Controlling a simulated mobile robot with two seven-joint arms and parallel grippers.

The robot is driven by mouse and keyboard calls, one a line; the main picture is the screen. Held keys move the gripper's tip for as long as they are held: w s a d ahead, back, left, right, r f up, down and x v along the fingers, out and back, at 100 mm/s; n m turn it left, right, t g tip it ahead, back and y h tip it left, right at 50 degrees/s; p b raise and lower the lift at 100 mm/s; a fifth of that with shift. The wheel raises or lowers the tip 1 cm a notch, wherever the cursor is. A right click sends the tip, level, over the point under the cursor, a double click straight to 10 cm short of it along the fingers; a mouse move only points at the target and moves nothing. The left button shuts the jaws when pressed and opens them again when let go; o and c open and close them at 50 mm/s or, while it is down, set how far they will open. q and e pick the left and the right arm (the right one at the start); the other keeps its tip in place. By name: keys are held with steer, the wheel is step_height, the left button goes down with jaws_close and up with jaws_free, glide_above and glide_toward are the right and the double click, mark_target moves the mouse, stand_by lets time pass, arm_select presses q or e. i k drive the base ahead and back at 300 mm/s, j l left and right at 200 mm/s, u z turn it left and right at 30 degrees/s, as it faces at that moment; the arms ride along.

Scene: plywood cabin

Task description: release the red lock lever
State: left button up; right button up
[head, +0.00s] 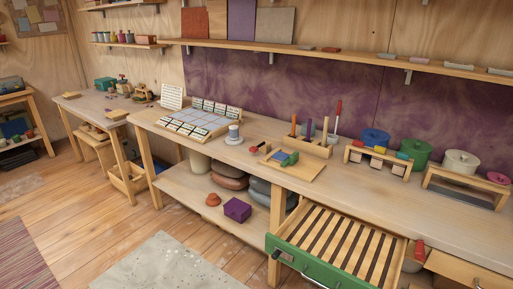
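A small red piece (419,250) sits upright at the front edge of the workbench (230,170), just right of the pulled-out slatted drawer; it looks like the red lock lever, but it is too small to tell its exact position. The drawer has a green front (315,268) with a metal handle, and pale wooden slats (335,238) inside. Another small red-tipped piece (265,148) lies by a wooden board (290,172) that carries a green and blue block (289,158). Neither of my grippers shows in the head view.
Wooden racks with coloured blocks (378,158) and green and white round containers (460,163) stand on the bench's right part. A tile board (200,120) and a white cup (234,133) stand left. A purple box (237,209) is on the lower shelf. The left floor is open.

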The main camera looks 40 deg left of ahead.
mark_target(254, 149)
steer(key=i+j+z, duration=0.1)
steer(key=j, duration=0.45)
steer(key=i+j+z, duration=0.15)
steer(key=j, duration=0.4)
steer(key=i+j+z, duration=0.1)
steer(key=j, duration=0.5)
steer(key=i+j+z, duration=0.1)
steer(key=j, duration=0.45)
